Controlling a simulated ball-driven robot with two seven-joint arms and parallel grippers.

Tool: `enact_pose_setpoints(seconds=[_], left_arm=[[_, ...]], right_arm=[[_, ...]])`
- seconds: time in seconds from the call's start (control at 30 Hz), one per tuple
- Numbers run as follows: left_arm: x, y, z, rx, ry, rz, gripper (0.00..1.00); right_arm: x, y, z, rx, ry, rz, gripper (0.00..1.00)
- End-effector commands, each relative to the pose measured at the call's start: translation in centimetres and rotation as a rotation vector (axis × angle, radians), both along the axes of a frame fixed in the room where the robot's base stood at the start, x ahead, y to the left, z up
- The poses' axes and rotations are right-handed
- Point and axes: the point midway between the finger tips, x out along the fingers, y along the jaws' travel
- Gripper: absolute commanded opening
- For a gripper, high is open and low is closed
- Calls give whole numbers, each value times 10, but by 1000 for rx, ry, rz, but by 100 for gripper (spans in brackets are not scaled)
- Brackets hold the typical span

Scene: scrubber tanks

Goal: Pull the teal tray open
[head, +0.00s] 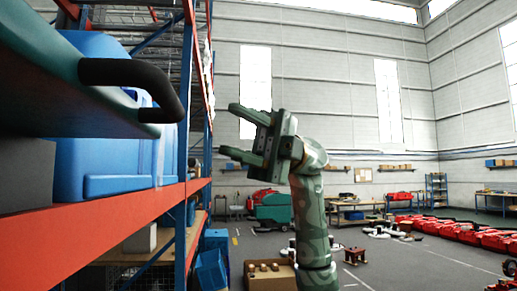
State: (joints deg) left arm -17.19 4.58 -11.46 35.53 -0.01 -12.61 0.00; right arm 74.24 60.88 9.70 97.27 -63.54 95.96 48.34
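The teal tray (45,98) is close at the upper left, cut off by the picture edge. Its dark curved handle (135,78) sticks out to the right. I cannot tell how far the tray is open. My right gripper (227,129) is to the right of the handle, apart from it. Its two fingers point left, one above the other, spread with nothing between them. My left gripper is not in view.
Blue containers (100,165) stand behind the tray on a rack with an orange-red beam (90,235). A cardboard box (270,277) with small items is on the floor below my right arm. Red machines (450,230) line the floor at right.

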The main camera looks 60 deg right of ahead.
Motion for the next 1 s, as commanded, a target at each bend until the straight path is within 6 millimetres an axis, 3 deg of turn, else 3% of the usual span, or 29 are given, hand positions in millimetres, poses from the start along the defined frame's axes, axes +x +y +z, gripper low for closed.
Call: enact_pose_setpoints(seconds=[0.1, 0.3, 1.0], left_arm=[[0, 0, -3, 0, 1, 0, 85], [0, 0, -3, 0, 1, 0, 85], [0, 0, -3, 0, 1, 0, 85]], right_arm=[[-2, -25, -4, 2, 3, -3, 40], [-5, -48, -6, -1, 0, -2, 40], [-5, -50, -6, 0, -18, -6, 40]])
